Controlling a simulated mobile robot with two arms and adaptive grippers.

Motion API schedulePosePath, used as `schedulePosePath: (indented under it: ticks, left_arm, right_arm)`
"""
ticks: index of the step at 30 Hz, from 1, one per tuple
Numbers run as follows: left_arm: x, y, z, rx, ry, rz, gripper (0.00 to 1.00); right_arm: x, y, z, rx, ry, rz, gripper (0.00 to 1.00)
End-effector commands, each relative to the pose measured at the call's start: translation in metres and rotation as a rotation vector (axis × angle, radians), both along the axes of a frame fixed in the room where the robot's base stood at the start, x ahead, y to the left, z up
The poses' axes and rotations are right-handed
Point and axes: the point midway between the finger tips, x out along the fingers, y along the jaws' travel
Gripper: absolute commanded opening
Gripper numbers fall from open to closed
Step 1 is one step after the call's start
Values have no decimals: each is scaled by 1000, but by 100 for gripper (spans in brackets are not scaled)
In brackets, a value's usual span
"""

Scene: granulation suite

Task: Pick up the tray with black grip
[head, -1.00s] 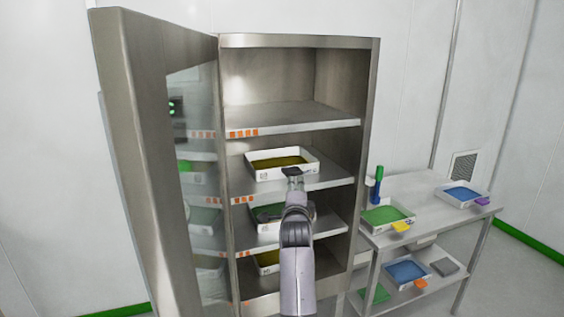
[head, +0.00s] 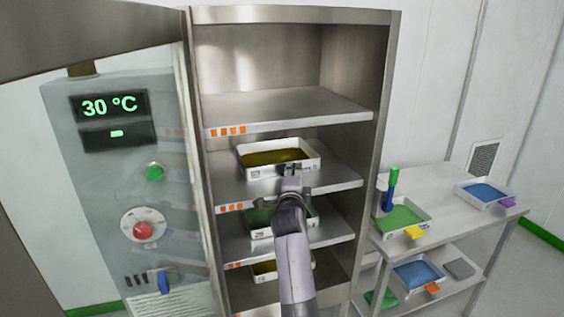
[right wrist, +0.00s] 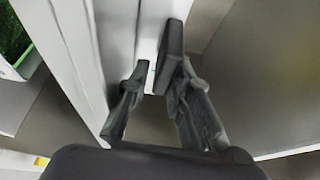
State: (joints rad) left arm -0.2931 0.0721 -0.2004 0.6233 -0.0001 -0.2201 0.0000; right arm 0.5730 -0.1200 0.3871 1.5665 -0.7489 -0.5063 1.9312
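A white tray (head: 248,172) with olive-yellow contents sits on a middle shelf of the open steel cabinet. Its black grip is mostly hidden by my right gripper (head: 290,170) in the head view. In the right wrist view, the dark grip (right wrist: 171,55) stands out from a white tray wall (right wrist: 146,42). My right gripper (right wrist: 160,80) is at the grip there, with its fingers spread to either side and a gap left between them. The grip overlaps the right-hand finger in the picture, so contact is unclear. My left gripper is not in view.
Trays with green (head: 262,217) and yellow (head: 264,268) contents sit on lower shelves. The cabinet's glass door (head: 188,130) stands open at left; a control panel reading 30 °C (head: 108,105) shows there. A two-level cart (head: 445,205) with several trays stands at right. The top shelf (head: 285,108) is empty.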

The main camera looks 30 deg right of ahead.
Motion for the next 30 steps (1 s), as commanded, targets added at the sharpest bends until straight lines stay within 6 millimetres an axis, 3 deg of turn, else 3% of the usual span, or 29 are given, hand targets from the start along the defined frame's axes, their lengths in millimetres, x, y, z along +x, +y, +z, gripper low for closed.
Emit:
schedulePosePath:
  ticks: [3,6,12,17,30]
  left_arm:
    - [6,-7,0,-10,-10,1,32]
    - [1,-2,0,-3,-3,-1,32]
    - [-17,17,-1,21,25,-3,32]
    - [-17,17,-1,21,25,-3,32]
    - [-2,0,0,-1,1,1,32]
  right_arm:
    - [0,0,-6,4,11,-1,23]
    - [0,0,-6,4,9,-1,23]
    - [0,0,-5,4,8,-1,10]
    - [0,0,-5,4,8,-1,0]
    - [0,0,-3,2,5,-1,0]
